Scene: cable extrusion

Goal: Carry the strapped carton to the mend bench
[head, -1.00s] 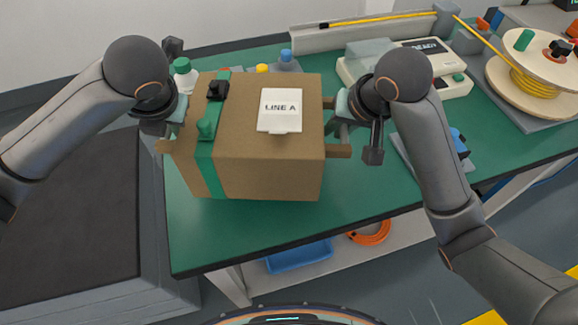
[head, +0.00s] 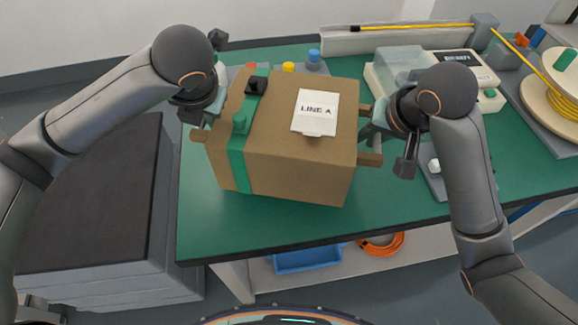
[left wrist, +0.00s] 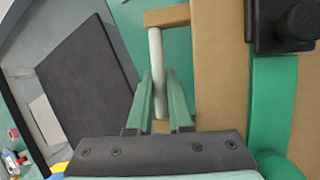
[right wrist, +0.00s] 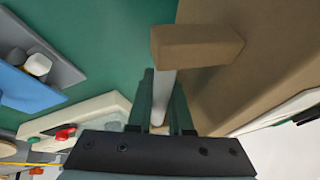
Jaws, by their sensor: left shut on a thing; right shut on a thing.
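The brown carton (head: 300,165) has a green strap (head: 238,165), a black buckle and a white LINE A label (head: 316,112). It is over the green-topped bench (head: 225,235); whether it touches the top is hard to tell. My left gripper (head: 207,113) is shut on the carton's left handle, whose pale bar (left wrist: 156,75) runs between the fingers in the left wrist view. My right gripper (head: 371,126) is shut on the right handle, whose bar (right wrist: 163,95) lies between the fingers in the right wrist view. The carton's underside is hidden.
A pale machine (head: 455,65) and a spool of yellow cable (head: 560,85) stand back right. A grey tray (head: 432,180) lies right of the carton. A dark-topped block (head: 95,190) stands left. Green surface is bare in front.

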